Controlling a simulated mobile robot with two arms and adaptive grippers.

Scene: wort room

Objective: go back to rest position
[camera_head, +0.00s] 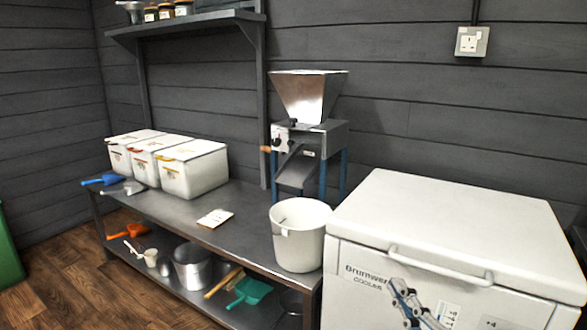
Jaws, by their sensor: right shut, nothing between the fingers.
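My right gripper (396,287) shows at the bottom right, in front of the white cooler (450,225). It is shut and empty, with nothing between its fingers. I cannot tell how far it stands from the cooler's front. The rest of my right arm is cut off by the bottom edge. My left gripper is not in view.
The cooler's lid is closed and its top is bare. A steel bench (240,232) beside it holds a white bucket (298,245), a grain mill (307,130) and white bins (192,170). Pans and scoops lie on its lower shelf. Wooden floor (60,285) shows at lower left.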

